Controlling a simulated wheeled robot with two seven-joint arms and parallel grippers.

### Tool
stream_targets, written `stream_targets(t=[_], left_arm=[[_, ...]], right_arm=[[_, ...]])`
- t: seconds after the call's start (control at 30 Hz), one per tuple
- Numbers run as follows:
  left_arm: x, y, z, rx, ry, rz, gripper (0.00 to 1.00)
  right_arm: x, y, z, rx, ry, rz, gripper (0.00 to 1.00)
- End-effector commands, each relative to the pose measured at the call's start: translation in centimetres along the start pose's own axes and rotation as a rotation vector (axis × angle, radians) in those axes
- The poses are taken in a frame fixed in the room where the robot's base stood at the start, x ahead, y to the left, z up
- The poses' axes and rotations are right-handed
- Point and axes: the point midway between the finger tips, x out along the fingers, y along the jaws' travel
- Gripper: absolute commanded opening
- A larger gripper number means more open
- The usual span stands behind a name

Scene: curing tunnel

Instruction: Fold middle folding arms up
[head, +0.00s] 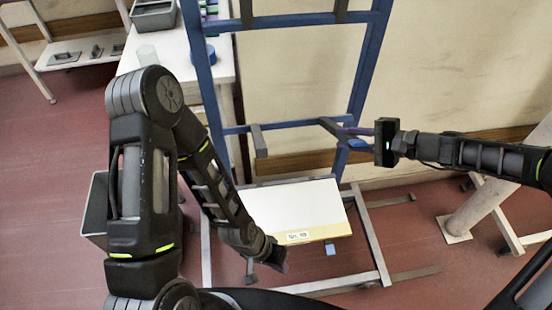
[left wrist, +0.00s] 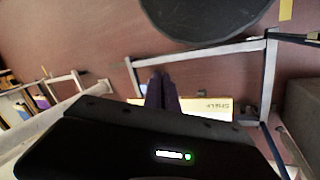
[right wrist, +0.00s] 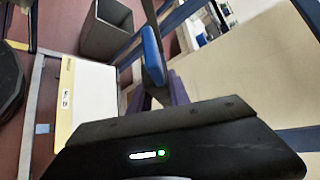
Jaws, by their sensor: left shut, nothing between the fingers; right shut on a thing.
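A blue rack frame (head: 364,75) stands against the wall. On its middle crossbar, the left folding arm (head: 259,141) is a short grey bar. The right middle folding arm (head: 331,127) is grey with a blue end piece (head: 357,143). My right gripper (head: 362,131) is shut on this right arm; the arm and blue end also show in the right wrist view (right wrist: 153,55). The fingers partly hide the hold. My left gripper (head: 278,262) is shut and empty, low by the front edge of a white-and-yellow box (head: 300,212). Its closed fingers show in the left wrist view (left wrist: 161,90).
A grey bin (head: 95,205) stands on the floor at left, partly behind my left arm. A white table (head: 172,50) with a grey tray (head: 153,15) is behind it. The rack's grey base rails (head: 370,240) lie low in front. A pale slanted post (head: 478,208) is at right.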

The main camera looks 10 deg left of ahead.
Motion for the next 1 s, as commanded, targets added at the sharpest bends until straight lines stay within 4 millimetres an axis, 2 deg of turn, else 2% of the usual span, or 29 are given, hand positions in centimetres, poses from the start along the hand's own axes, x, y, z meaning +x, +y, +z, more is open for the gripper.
stream_targets(t=[0.03,0.17,0.3,0.37,0.5,0.6,0.7,0.8,0.9,1.0], left_arm=[[-1.1,1.4,-0.8,0.132,-0.005,0.013,0.0],[-4.4,4.8,-1.8,0.592,-0.055,0.027,0.0],[-9.3,7.4,-2.4,1.201,-0.139,-0.032,0.0],[-11.7,7.8,-2.8,1.463,-0.187,-0.09,0.0],[-17.9,8.2,-4.5,2.005,-0.339,-0.301,0.0],[-22.4,8.3,-6.1,2.281,-0.467,-0.485,0.0],[-26.4,8.6,-7.4,2.452,-0.588,-0.654,0.0],[-29.2,8.9,-8.1,2.54,-0.681,-0.773,0.0],[-30.6,9.0,-8.5,2.574,-0.731,-0.834,0.0],[-31.0,9.0,-8.6,2.583,-0.749,-0.851,0.0]], right_arm=[[0.1,0.0,0.1,0.001,-0.001,0.0,0.0],[0.1,0.0,0.1,0.001,-0.001,0.0,0.0],[0.1,0.0,0.0,0.001,0.0,0.0,0.0],[0.1,0.0,0.0,0.001,0.0,0.0,0.0],[0.1,0.0,0.0,0.001,0.0,0.0,0.0],[0.1,0.0,0.0,0.001,0.0,0.0,0.0],[0.1,0.0,0.0,0.001,0.0,0.0,0.0],[0.1,0.0,0.0,0.001,0.0,0.0,0.0],[0.1,0.0,0.0,0.001,0.001,0.0,0.0],[0.1,0.0,0.0,0.001,0.001,0.0,0.0]])
